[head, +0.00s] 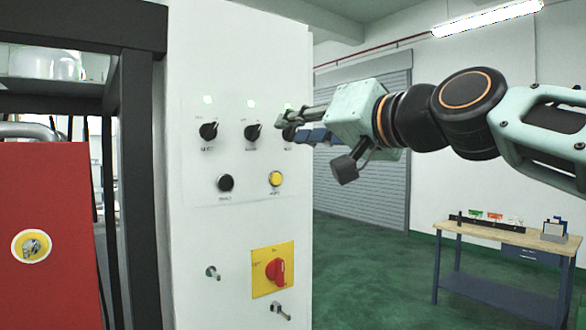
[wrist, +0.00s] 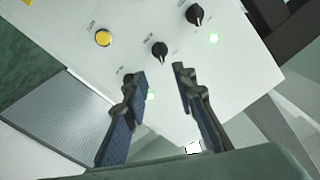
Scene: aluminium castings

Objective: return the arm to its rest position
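My arm reaches in from the right in the head view, its gripper (head: 300,124) in front of the right side of a white control panel (head: 215,232). The gripper's fingers overlap the rightmost of three black knobs there. In the wrist view my gripper (wrist: 157,75) has its two fingers apart, with nothing held between them. A black knob (wrist: 160,50) shows just beyond the gap. Another knob (wrist: 195,14) is farther up. The left fingertip overlaps a dark shape; I cannot tell whether it touches it.
The panel also has a yellow button (head: 275,178), a black button (head: 225,183) and a red rotary switch (head: 275,271). A red machine part (head: 50,240) and dark frame (head: 138,190) stand left. A workbench (head: 500,235) stands back right. Green floor between is clear.

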